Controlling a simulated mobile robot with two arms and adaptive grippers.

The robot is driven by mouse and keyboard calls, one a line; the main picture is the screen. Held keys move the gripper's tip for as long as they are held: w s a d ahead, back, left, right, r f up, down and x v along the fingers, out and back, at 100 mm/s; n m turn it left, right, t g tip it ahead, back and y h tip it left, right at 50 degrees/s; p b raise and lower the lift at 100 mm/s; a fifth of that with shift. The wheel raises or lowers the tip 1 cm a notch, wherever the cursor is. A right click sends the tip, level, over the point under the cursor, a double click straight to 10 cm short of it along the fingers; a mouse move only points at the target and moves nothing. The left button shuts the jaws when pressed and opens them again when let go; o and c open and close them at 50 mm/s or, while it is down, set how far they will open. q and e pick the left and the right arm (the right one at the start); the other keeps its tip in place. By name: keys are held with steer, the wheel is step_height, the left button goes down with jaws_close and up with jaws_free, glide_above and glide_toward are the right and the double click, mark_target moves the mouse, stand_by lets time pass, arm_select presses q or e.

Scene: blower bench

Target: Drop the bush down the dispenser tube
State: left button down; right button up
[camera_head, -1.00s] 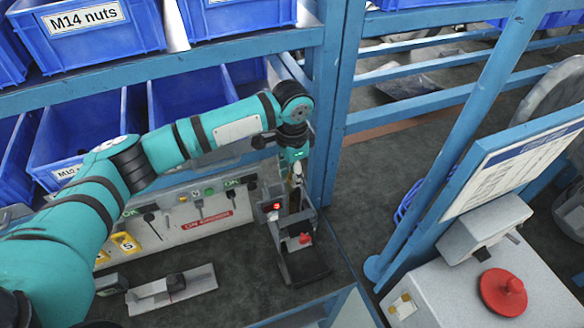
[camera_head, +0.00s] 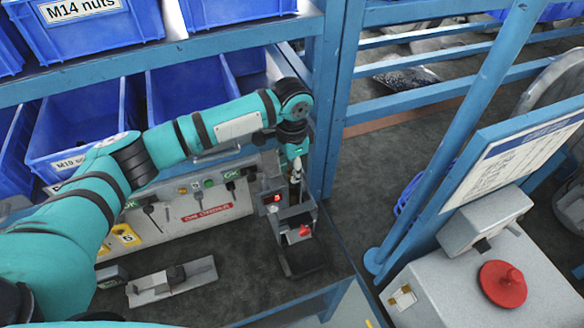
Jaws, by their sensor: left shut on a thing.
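My left arm reaches in from the left, and my left gripper (camera_head: 296,176) points down over the dispenser at the right end of the bench. It is shut, and what it holds is too small to make out; the bush cannot be told apart there. The dispenser (camera_head: 294,232) is a dark grey stand with a red light on its left side, a red part at its front and a dark tray at its foot. The gripper hides the tube's top, so I cannot tell whether the fingers touch it. My right gripper is not in view.
A panel (camera_head: 190,212) with hanging tools stands behind the bench top. A grey metal fixture (camera_head: 172,282) lies on the bench. Blue bins (camera_head: 75,130) fill the shelves above. A blue post (camera_head: 335,110) rises close behind my gripper. A grey machine (camera_head: 480,265) with a red knob stands at right.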

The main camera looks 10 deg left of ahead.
arm_select(q)
steer(key=c, duration=1)
jaws_free()
steer(key=shift+r, duration=0.1)
step_height(320, 180, up, 12)
steer(key=shift+f, duration=0.1)
